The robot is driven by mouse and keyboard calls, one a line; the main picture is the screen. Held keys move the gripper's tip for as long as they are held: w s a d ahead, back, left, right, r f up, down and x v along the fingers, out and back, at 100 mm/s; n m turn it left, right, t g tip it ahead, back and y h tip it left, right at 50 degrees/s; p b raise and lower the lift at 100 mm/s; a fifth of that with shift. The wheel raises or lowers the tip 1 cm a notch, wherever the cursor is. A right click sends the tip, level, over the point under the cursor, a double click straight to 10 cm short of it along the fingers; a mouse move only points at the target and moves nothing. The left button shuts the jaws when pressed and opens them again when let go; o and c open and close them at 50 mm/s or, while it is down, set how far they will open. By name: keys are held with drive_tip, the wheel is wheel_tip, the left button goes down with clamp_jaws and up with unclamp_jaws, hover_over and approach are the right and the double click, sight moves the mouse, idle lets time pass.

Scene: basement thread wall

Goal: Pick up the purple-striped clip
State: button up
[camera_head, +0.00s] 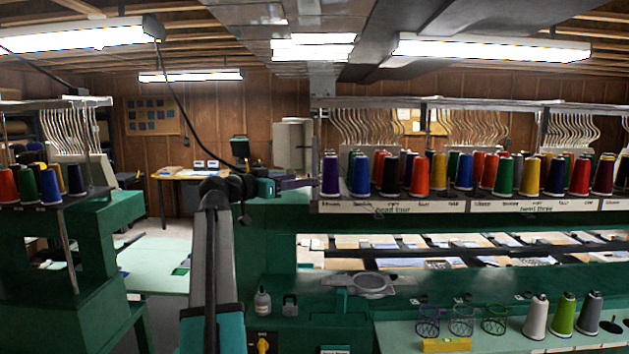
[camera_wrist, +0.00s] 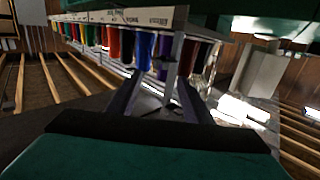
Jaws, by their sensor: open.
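I cannot make out a purple-striped clip in either view. A small grey clip-like object (camera_head: 289,305) stands on the green machine ledge, but no purple stripe is visible on it. My gripper (camera_head: 308,183) is raised well above that ledge, its tips close to the purple thread cone (camera_head: 330,176) at the left end of the rack. In the wrist view my gripper (camera_wrist: 160,75) is open, with two dark fingers spread and nothing held between them. A blue cone (camera_wrist: 145,48) and a purple cone (camera_wrist: 166,50) show beyond the fingers.
The thread rack (camera_head: 420,206) with several cones spans the right. Below it are a small bottle (camera_head: 262,303), an oval grey fixture (camera_head: 369,285), wire cups (camera_head: 462,321), a yellow block (camera_head: 446,345) and loose cones (camera_head: 563,315). A green machine (camera_head: 90,225) stands left.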

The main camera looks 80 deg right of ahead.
sight(314, 183)
drive_tip(key=p+x, duration=0.3)
drive_tip(key=x, duration=0.2)
drive_tip(key=shift+w+d+f, duration=0.1)
drive_tip(key=shift+d+f, duration=0.05)
drive_tip(key=shift+d, duration=0.05)
idle(0.4)
drive_tip(key=shift+c, duration=0.5)
drive_tip(key=c, duration=1)
clamp_jaws()
